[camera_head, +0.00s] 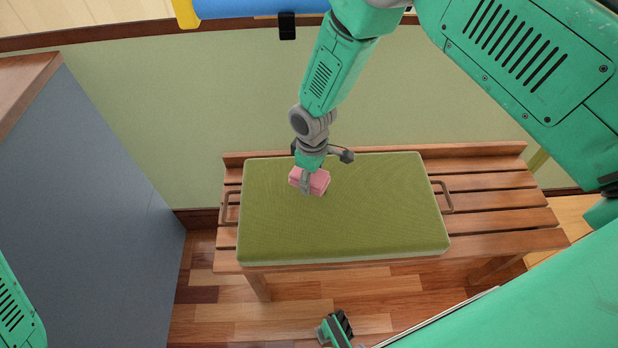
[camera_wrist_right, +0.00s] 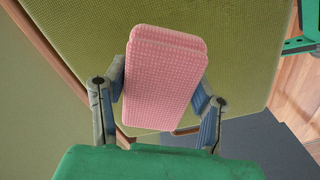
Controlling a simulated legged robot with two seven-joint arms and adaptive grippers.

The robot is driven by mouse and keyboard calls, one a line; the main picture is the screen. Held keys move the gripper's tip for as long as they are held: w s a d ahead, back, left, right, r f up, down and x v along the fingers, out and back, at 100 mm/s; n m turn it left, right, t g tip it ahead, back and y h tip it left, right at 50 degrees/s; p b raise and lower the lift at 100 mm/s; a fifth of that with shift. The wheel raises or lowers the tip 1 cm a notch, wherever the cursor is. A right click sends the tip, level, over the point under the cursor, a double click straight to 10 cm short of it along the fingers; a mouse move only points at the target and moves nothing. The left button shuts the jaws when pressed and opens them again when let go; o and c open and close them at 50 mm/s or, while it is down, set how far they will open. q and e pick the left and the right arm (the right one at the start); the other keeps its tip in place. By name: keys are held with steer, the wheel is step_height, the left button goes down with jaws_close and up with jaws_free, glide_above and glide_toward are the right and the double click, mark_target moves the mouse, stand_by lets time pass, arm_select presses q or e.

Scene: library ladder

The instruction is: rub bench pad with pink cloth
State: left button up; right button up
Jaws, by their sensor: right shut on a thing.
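The bench pad (camera_head: 350,215) is a green textured cushion with a pale lower edge, lying flat on a slatted wooden bench (camera_head: 500,222). My right gripper (camera_head: 307,184) is shut on the folded pink cloth (camera_head: 318,179) over the pad's back left part. In the right wrist view the cloth (camera_wrist_right: 162,85) sits between the two fingers, with the pad (camera_wrist_right: 235,45) behind it. The cloth is at or very near the pad's surface; I cannot tell if it touches. The gripper hides part of the cloth.
A grey cabinet (camera_head: 90,200) is at the left. A green wall (camera_head: 170,110) rises behind. Wooden floor (camera_head: 270,315) shows in front. The rest of the pad is clear.

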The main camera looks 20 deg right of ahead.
steer(key=shift+a+r+p, duration=0.15)
steer(key=shift+r+p, duration=0.2)
steer(key=shift+r, duration=0.35)
steer(key=shift+a+r+p, duration=0.5)
steer(key=shift+r+p, duration=0.05)
steer(key=shift+r, duration=0.25)
steer(key=shift+a+r, duration=0.2)
steer(key=shift+a, duration=0.1)
steer(key=shift+d+f, duration=0.1)
steer(key=shift+d, duration=0.25)
steer(key=shift+d+f, duration=0.1)
steer(key=shift+d, duration=0.3)
arm_select(q)
step_height(320, 180, up, 2)
steer(key=shift+a+r, duration=0.15)
steer(key=shift+r, duration=0.05)
arm_select(e)
steer(key=shift+a, duration=0.1)
